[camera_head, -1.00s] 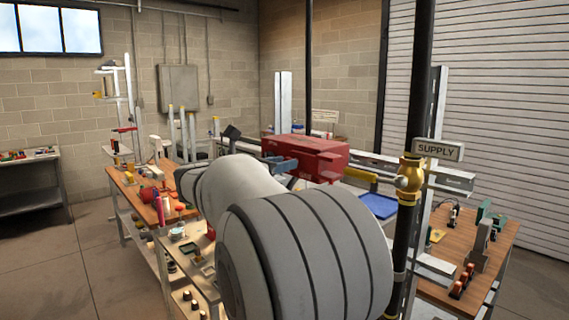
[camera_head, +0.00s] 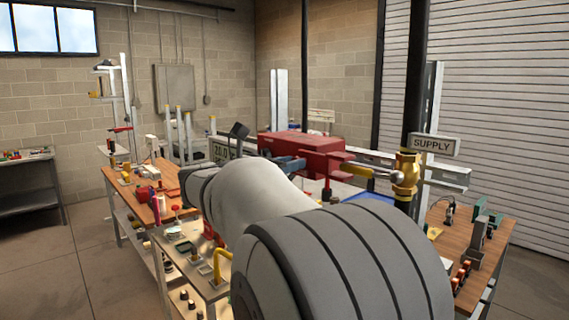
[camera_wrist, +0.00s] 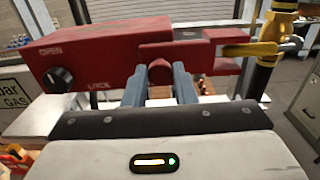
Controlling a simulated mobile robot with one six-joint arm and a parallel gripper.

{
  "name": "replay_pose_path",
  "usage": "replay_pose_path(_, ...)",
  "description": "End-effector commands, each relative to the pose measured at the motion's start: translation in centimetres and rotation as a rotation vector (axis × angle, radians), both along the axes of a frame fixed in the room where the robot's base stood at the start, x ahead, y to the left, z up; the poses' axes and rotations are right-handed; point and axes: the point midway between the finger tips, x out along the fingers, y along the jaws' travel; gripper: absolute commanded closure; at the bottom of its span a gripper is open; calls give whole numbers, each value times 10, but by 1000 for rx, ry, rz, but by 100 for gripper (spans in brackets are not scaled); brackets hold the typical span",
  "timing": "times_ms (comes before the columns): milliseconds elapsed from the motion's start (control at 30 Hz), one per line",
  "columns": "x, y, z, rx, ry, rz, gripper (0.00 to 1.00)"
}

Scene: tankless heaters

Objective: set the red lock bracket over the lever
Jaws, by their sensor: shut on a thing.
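The red lock bracket (camera_head: 300,145) is a long red box with a narrower right end. In the wrist view its face (camera_wrist: 100,58) shows a black knob and the words OPEN and LOCK. My gripper (camera_head: 290,163) is shut on a red tab on the bracket's near side; its blue-grey fingers (camera_wrist: 160,78) show in the wrist view. The lever (camera_head: 366,169) has a yellow grip and a metal stem leading to the brass valve (camera_head: 406,172). The bracket's right end meets or overlaps the lever's left end in both views. I cannot tell whether it surrounds the lever (camera_wrist: 250,49).
The black supply pipe (camera_head: 418,90) and SUPPLY sign (camera_head: 434,145) stand close right of the bracket. A wooden bench (camera_head: 480,230) with parts is at right; a cluttered bench (camera_head: 150,190) is at left. A yellow bent pipe (camera_head: 218,265) rises at front left.

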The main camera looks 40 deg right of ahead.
Motion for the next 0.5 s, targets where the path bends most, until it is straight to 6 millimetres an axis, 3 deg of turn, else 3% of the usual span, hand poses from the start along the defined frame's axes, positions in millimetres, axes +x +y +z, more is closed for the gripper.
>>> replay_pose_path(300, -3, 0, 1, -1, -3, 0, 100)
replay_pose_path(333, -3, 0, 1, -1, -3, 0, 74)
replay_pose_path(500, -3, 0, 1, -1, -3, 0, 60)
